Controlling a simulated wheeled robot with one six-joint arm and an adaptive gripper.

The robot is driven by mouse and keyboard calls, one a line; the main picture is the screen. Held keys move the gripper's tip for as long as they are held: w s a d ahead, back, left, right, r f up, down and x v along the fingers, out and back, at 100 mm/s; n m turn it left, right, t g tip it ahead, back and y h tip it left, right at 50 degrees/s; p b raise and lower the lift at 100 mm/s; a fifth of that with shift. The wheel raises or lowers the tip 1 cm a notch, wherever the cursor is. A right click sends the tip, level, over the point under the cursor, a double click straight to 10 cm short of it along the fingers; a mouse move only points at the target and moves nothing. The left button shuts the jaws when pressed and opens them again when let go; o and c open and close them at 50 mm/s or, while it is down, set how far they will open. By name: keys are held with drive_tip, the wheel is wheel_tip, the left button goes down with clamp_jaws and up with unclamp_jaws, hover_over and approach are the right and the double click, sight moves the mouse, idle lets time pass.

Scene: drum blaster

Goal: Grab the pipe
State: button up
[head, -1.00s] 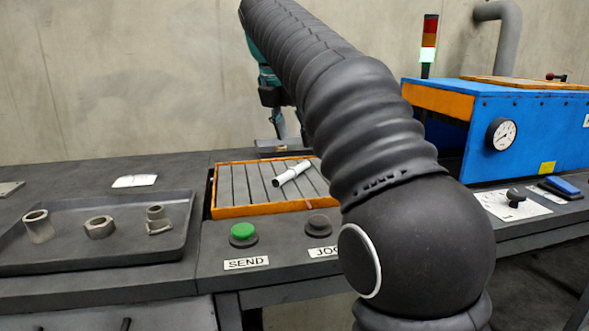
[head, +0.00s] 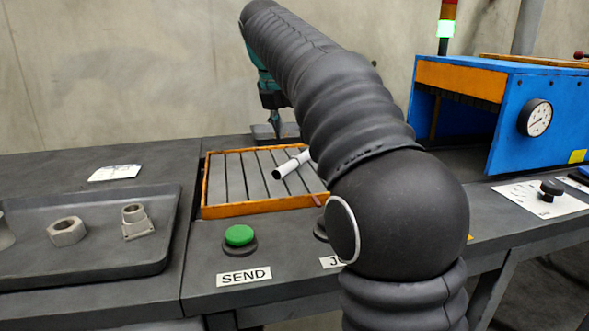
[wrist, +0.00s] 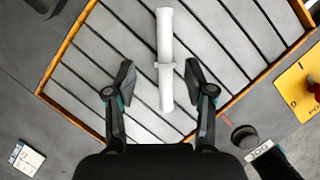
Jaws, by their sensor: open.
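The pipe is a white tube with a raised collar (head: 291,165). It lies on the slatted, orange-framed tray (head: 228,210), its right end close to my arm's outline in the head view. In the wrist view the pipe (wrist: 165,35) runs up the picture, its near end between the finger lines. My gripper (wrist: 160,80) is open and empty, one finger each side of the pipe's near part. The height of the fingers above the pipe is unclear.
A green SEND button (head: 239,235) and a JOG button (wrist: 245,137) are at the tray's near side. A dark tray (head: 95,255) with metal fittings lies left. A blue machine (head: 550,95) with a gauge stands right.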

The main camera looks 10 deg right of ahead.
sight(299, 156)
drive_tip(key=x, duration=0.1)
drive_tip(key=b+x, duration=0.1)
drive_tip(key=x, duration=0.1)
drive_tip(key=s+b+x, duration=0.1)
drive_tip(key=x, duration=0.1)
drive_tip(key=shift+d+f, duration=0.1)
drive_tip(key=shift+f, duration=0.1)
drive_tip(key=shift+w+d+f, duration=0.15)
drive_tip(key=shift+w+f, duration=0.05)
drive_tip(key=shift+f, duration=0.3)
drive_tip(key=shift+c, duration=0.3)
clamp_jaws()
